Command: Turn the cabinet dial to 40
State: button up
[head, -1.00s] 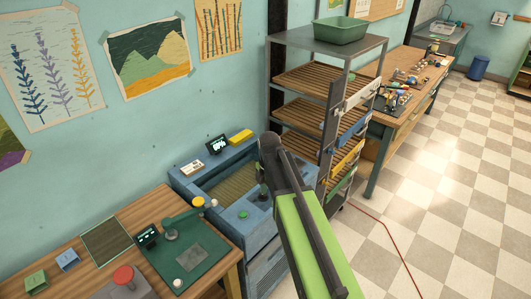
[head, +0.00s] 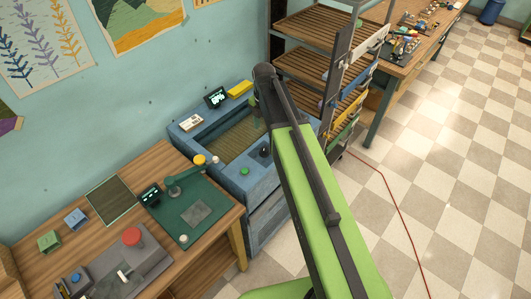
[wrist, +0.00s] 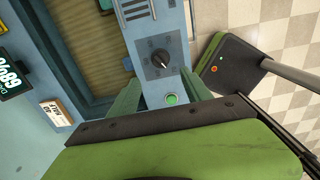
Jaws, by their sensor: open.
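The blue cabinet (head: 252,183) stands against the wall, left of my arm in the head view. Its black dial (wrist: 158,60) is on the top rail, with a pale pointer mark toward the lower right in the wrist view; its numbers are too small to read. The dial also shows in the head view (head: 264,150). A green button (wrist: 171,99) sits beside it. My gripper (wrist: 160,93) is open, with its green fingers on either side of the rail near the button. The dial lies beyond the fingertips, not gripped.
A dark display (head: 216,97), a small sign (head: 190,122) and a yellow block (head: 239,88) sit on the cabinet's back rim. A wooden workbench (head: 140,165) stands at left. A slatted rack (head: 312,65) is just beyond the cabinet. Tiled floor at right is open.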

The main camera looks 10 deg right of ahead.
aim_at(264, 147)
notch_tip(264, 147, down, 12)
jog(key=b, duration=1)
jog(key=shift+r, duration=0.25)
grip_shut()
